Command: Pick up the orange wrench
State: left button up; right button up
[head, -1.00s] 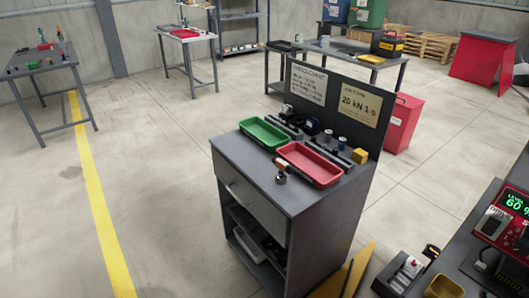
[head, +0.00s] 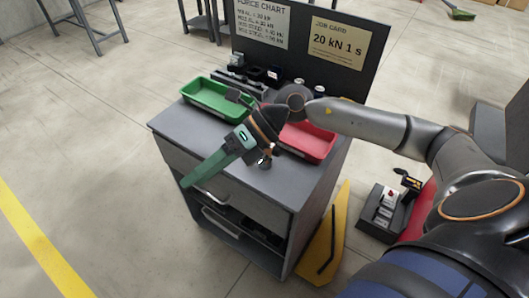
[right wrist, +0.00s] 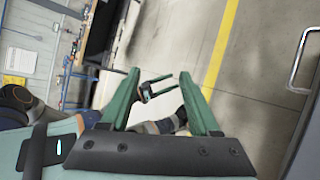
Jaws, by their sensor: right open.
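I cannot make out an orange wrench for sure in either view. My right gripper (head: 190,183) reaches over the cabinet's front edge, pointing down-left. In the right wrist view its two green fingers (right wrist: 158,75) are spread with nothing held between them. My left gripper (right wrist: 163,84) shows small beyond them, its two prongs apart and empty.
The grey cabinet (head: 178,127) carries a green tray (head: 205,100) and a red tray (head: 318,143), with an upright sign panel (head: 363,75) behind. A yellow wedge-shaped panel (head: 320,245) stands to its right. Clear floor lies left, with a yellow line (head: 35,240).

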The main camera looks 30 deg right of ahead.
jog(key=w+d+f+n+t+h, duration=0.1)
jog(key=w+d+n+h, duration=0.15)
jog(key=d+h, duration=0.55)
jog(key=m+t+h, duration=0.1)
jog(key=m+h, duration=0.1)
jog(key=h, duration=0.1)
send_over(271, 147)
notch_tip(271, 147, down, 4)
jog(key=shift+s+r+n, duration=0.1)
jog(key=shift+n, duration=0.15)
jog(key=shift+t+y, duration=0.3)
jog(key=x, duration=0.6)
jog(key=shift+d+f, duration=0.25)
jog(key=shift+d, duration=0.05)
grip_shut()
jog(key=shift+r, duration=0.1)
